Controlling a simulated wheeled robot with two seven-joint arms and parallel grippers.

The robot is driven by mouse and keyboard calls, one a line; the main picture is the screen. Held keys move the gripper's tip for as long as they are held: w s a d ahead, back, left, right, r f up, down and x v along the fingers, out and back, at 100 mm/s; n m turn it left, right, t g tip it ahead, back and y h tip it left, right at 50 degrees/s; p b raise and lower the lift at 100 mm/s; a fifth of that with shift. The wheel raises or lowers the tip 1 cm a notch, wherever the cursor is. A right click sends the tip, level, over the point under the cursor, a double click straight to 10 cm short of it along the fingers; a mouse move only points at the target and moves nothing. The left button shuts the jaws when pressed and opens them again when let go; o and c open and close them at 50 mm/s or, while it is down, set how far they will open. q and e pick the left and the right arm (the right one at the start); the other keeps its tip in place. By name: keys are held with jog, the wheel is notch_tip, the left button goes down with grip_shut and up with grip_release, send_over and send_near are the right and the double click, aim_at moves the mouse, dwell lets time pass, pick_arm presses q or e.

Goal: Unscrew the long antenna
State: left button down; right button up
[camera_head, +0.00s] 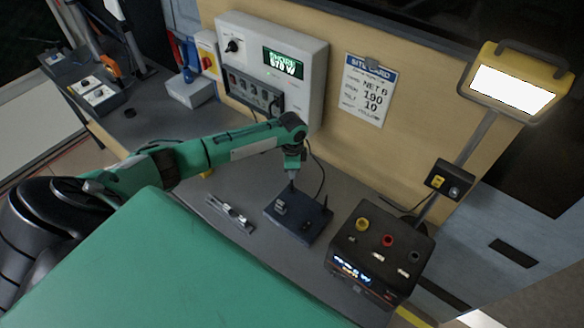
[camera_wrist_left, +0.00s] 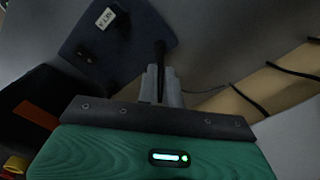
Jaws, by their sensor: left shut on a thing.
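The dark blue radio box (camera_head: 298,216) lies on the grey worktop below the wall cabinet. My left gripper (camera_head: 292,178) points down over the box's back left corner, shut on a thin black antenna (camera_head: 291,187). In the left wrist view my left gripper (camera_wrist_left: 161,75) has its pale fingers closed around the black antenna (camera_wrist_left: 160,50), whose base meets the edge of the blue box (camera_wrist_left: 135,30). The fingers hide part of the antenna. A second thin antenna (camera_head: 326,200) stands at the box's right corner. My right gripper is not in view.
A black power unit (camera_head: 380,245) with coloured knobs stands to the right of the box. A small metal bracket (camera_head: 231,213) lies to its left. A cabinet (camera_head: 270,70) with a green display stands behind, beside a sign (camera_head: 367,90). A lamp (camera_head: 515,82) stands at right.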

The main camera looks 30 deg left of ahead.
pick_arm(q)
jog(key=shift+n+p, duration=0.55)
jog(key=shift+n, duration=0.45)
jog(key=n, duration=0.4)
jog(key=c, duration=1.6)
grip_release()
jog(key=m, duration=0.4)
